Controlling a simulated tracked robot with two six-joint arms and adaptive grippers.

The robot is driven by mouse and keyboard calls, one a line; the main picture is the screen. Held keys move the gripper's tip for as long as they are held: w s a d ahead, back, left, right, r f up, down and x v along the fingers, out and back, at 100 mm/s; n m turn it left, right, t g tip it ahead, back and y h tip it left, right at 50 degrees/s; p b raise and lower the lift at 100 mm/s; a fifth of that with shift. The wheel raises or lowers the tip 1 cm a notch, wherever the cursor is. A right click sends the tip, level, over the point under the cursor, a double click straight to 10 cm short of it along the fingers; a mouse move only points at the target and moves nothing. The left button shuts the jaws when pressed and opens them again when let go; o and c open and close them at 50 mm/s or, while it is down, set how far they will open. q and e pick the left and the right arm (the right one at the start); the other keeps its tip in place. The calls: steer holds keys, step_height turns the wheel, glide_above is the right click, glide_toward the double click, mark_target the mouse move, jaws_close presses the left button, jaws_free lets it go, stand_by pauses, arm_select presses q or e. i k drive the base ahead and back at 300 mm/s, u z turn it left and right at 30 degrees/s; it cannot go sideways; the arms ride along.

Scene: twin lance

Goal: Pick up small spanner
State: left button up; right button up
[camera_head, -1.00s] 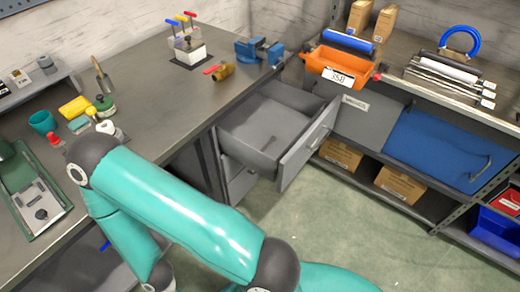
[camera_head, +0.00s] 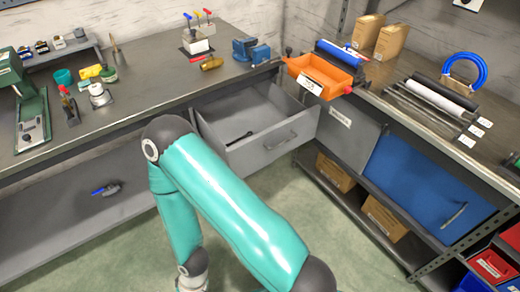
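A small dark tool with a spanner-like shape (camera_head: 239,138) lies in the open grey drawer (camera_head: 275,148), near its front left inside corner. It is too small to tell for certain that it is the spanner. A teal arm of mine crosses the lower middle of the view, in front of the bench and to the left of the drawer. Its wrist end points down and leaves the picture at the bottom edge. Neither of my grippers is in view.
An orange bin (camera_head: 322,74) stands on the bench corner above the drawer, near a blue vise (camera_head: 251,50). A green press (camera_head: 31,112) stands at the left. A blue-tipped tool (camera_head: 106,189) lies on the lower shelf. Floor is clear before the drawer.

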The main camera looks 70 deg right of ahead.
mark_target(242, 138)
steer(key=z, duration=0.3)
steer(key=k, duration=0.25)
steer(key=z, duration=0.95)
steer(key=i, duration=0.65)
steer(key=u, duration=0.1)
steer(key=k, duration=0.9)
steer(key=z, duration=0.15)
steer(key=i, duration=1)
steer(key=u, duration=0.05)
